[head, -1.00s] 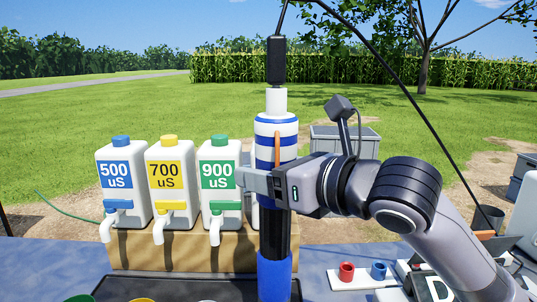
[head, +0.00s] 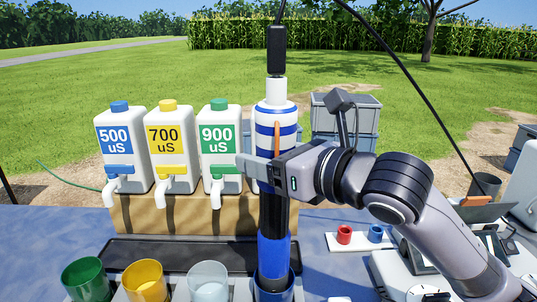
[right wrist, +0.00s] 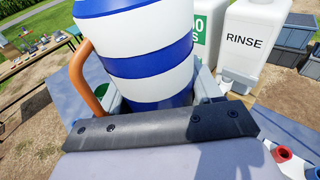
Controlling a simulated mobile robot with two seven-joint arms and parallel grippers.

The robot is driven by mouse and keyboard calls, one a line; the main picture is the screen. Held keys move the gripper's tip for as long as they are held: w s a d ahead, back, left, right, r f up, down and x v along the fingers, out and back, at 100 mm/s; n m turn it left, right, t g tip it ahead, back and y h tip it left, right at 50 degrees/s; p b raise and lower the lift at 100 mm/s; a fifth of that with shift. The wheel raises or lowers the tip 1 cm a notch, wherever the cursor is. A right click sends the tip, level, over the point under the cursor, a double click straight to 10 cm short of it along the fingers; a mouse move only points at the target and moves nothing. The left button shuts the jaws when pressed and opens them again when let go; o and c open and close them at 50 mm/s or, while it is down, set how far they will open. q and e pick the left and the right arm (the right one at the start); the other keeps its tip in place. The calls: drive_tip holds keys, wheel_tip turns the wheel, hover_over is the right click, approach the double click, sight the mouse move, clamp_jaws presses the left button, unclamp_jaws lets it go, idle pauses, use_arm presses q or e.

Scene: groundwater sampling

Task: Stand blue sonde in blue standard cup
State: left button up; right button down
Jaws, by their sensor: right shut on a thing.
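The blue sonde (head: 273,250) is a tall upright tube with blue and white bands, a black section and a blue lower end. A cable leaves its top. My right gripper (head: 262,170) is shut on its middle. The banded body also fills the right wrist view (right wrist: 150,65), with an orange handle on its left. The blue standard cup (head: 274,293) is at the bottom edge of the head view. The sonde's lower end is inside its rim. The tip is hidden, so I cannot tell whether it touches the cup's floor. My left gripper is not in view.
Green (head: 86,280), yellow (head: 146,282) and clear (head: 208,282) cups stand in a row left of the blue cup. Three labelled jugs (head: 173,150) stand on a wooden block behind. A small plate with red and blue caps (head: 344,234) lies to the right.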

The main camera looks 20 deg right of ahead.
drive_tip(key=shift+c, duration=0.9)
unclamp_jaws()
drive_tip(key=shift+s+r, duration=0.1)
drive_tip(key=b+v, duration=0.8)
drive_tip(key=v, duration=0.4)
drive_tip(key=shift+b, duration=0.3)
